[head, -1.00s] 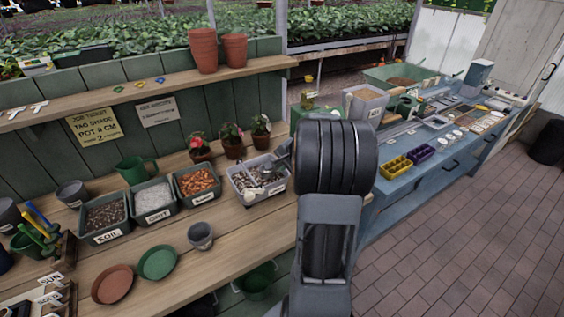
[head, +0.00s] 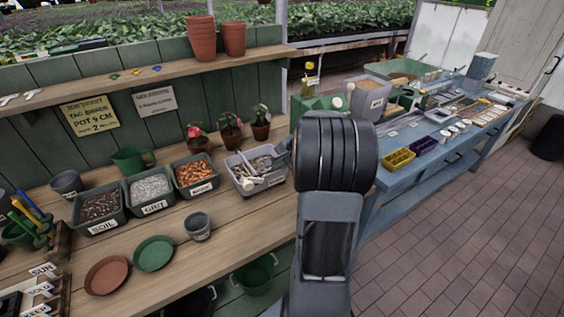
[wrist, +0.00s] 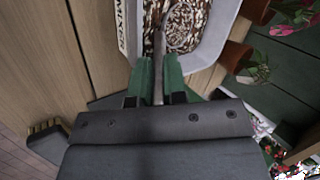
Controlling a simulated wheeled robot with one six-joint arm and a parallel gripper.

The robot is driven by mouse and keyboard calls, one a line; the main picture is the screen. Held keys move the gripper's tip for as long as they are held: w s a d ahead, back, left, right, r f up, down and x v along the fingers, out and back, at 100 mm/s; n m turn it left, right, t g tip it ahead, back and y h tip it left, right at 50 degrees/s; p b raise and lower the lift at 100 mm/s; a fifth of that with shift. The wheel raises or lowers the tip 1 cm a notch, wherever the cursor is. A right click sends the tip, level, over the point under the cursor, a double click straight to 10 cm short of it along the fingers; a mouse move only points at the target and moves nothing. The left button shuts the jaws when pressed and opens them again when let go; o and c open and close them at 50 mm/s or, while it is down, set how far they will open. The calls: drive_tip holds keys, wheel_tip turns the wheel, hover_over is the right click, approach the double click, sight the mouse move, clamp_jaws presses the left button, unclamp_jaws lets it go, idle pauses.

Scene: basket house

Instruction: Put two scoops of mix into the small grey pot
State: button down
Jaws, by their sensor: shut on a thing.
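The small grey pot (head: 197,226) stands upright on the wooden bench, in front of the tubs. The light grey mix tub (head: 276,180) sits to its right, beside my arm. In the wrist view the tub's pale wall (wrist: 213,48) borders a dark and light speckled mix (wrist: 205,12). My gripper (wrist: 157,68) has green fingers shut on a thin grey scoop handle (wrist: 158,82), which reaches over the tub. A round outline with mix inside shows at its far end, seemingly the scoop's bowl. My arm hides most of the gripper in the head view.
Tubs of soil (head: 100,208), grit (head: 149,188) and orange chips (head: 195,174) stand left of the mix tub. Potted flowers (head: 230,128) stand close behind it. Terracotta (head: 106,275) and green (head: 154,253) saucers lie near the front. Bench around the small pot is clear.

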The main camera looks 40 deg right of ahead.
drive_tip(key=shift+s+a+f, duration=0.1)
drive_tip(key=shift+f, duration=0.3)
drive_tip(key=shift+r, duration=0.45)
drive_tip(key=shift+t, duration=0.5)
drive_tip(key=shift+s+d+r+p, duration=0.1)
drive_tip(key=shift+r+p, duration=0.95)
drive_tip(key=shift+r, duration=1.55)
drive_tip(key=shift+s+d+r+p, duration=0.1)
drive_tip(key=shift+r+p, duration=0.9)
drive_tip(key=shift+r, duration=1.6)
